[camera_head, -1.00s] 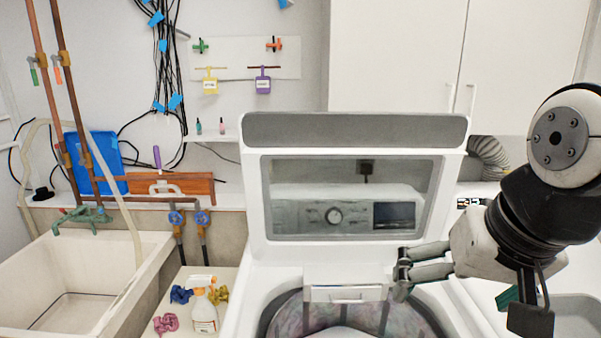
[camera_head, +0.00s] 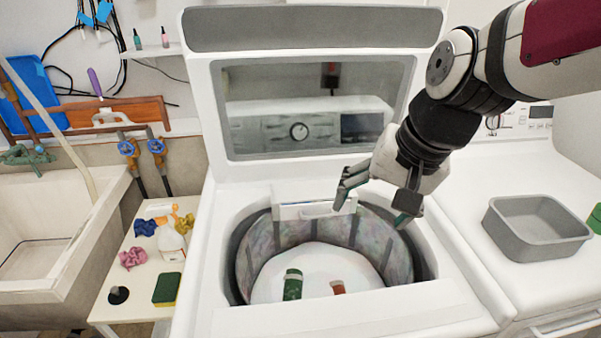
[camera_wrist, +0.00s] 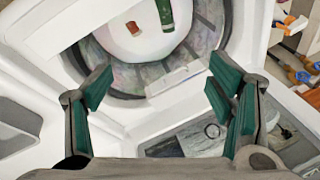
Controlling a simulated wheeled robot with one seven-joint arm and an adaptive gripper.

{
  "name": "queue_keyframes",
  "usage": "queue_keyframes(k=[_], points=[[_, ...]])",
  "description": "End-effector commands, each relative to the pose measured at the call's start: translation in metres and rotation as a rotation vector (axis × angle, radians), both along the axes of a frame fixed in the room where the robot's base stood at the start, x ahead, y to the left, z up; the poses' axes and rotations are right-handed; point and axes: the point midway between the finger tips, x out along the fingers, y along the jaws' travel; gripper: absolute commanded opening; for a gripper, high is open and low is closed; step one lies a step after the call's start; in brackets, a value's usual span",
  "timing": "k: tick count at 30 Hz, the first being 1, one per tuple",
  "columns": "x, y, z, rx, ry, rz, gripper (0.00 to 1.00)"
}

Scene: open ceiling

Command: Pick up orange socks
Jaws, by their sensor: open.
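A small red-orange rolled bundle (camera_head: 338,287), which looks like the orange socks, lies on the pale bottom of the open washer drum (camera_head: 265,283). A larger green roll (camera_head: 292,285) lies to its left. In the wrist view the orange bundle (camera_wrist: 132,27) is near the top, left of the green roll (camera_wrist: 165,14). My gripper (camera_head: 372,204) hangs above the back right of the washer opening, well above the socks. In the wrist view its green-padded fingers (camera_wrist: 160,90) are apart with nothing between them.
The raised washer lid (camera_head: 195,110) stands behind the opening, and the drum's rim surrounds the socks. A grey basin (camera_head: 540,250) sits on the machine at right. A small table (camera_head: 135,295) at left holds a spray bottle (camera_head: 172,245), cloths and a sponge (camera_head: 166,289).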

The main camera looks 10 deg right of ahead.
Motion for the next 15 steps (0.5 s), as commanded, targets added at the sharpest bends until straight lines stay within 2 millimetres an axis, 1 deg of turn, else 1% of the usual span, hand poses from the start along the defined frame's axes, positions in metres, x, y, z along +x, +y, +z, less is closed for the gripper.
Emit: queue_keyframes(k=[1,3,5,6,8,9,11,12,14,15], points=[[0.02,0.003,-0.025,0.025,0.04,-0.05,0.75],[0.04,0.005,-0.049,0.058,0.082,-0.13,0.75],[0.057,0.007,-0.071,0.081,0.117,-0.196,0.75],[0.067,0.008,-0.086,0.094,0.141,-0.245,0.75],[0.082,0.009,-0.11,0.108,0.174,-0.314,0.75],[0.092,0.009,-0.127,0.115,0.197,-0.363,0.75],[0.105,0.009,-0.152,0.123,0.228,-0.435,0.75],[0.114,0.009,-0.169,0.125,0.247,-0.484,0.75],[0.125,0.008,-0.196,0.125,0.274,-0.557,0.75],[0.132,0.007,-0.214,0.122,0.291,-0.606,0.75]])
